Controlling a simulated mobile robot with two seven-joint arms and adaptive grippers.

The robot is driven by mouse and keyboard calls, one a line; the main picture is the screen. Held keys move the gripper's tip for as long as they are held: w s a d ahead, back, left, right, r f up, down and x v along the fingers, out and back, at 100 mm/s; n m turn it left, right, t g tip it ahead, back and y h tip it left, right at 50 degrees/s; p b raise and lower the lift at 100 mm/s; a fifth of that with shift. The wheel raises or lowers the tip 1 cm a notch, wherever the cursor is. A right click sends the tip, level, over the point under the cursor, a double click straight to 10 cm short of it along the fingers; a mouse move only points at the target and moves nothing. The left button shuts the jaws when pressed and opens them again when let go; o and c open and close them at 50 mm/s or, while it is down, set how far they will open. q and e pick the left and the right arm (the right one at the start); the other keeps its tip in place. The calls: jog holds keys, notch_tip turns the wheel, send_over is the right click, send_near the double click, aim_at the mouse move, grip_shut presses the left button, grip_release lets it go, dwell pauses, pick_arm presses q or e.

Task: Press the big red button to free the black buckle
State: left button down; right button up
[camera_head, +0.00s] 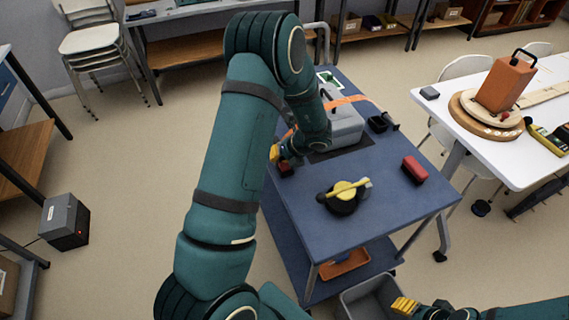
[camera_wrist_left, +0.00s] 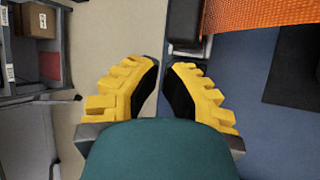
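An orange strap (camera_head: 345,104) runs over a grey case (camera_head: 345,125) on the blue cart; it also shows in the left wrist view (camera_wrist_left: 265,15). A small dark red and black piece (camera_head: 286,169) lies at the cart's left edge beside my left gripper (camera_head: 275,153). I cannot tell if it is the red button. In the left wrist view a black block with a grey edge (camera_wrist_left: 184,22), possibly the buckle, sits just beyond the fingertips (camera_wrist_left: 162,72). These fingers are empty, with a narrow gap between them. My right gripper (camera_head: 403,305) is low, near the bottom edge.
The cart top (camera_head: 300,215) also carries a black and yellow round tool (camera_head: 343,197), a red case (camera_head: 414,170) and a black cup (camera_head: 378,124). A grey bin (camera_head: 365,300) stands at the cart's front. A white table (camera_head: 460,115) is to the right.

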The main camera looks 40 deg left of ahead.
aim_at(280, 165)
pick_arm(q)
notch_tip(280, 165, up, 5)
jog(key=p, duration=0.4)
dwell(1.0)
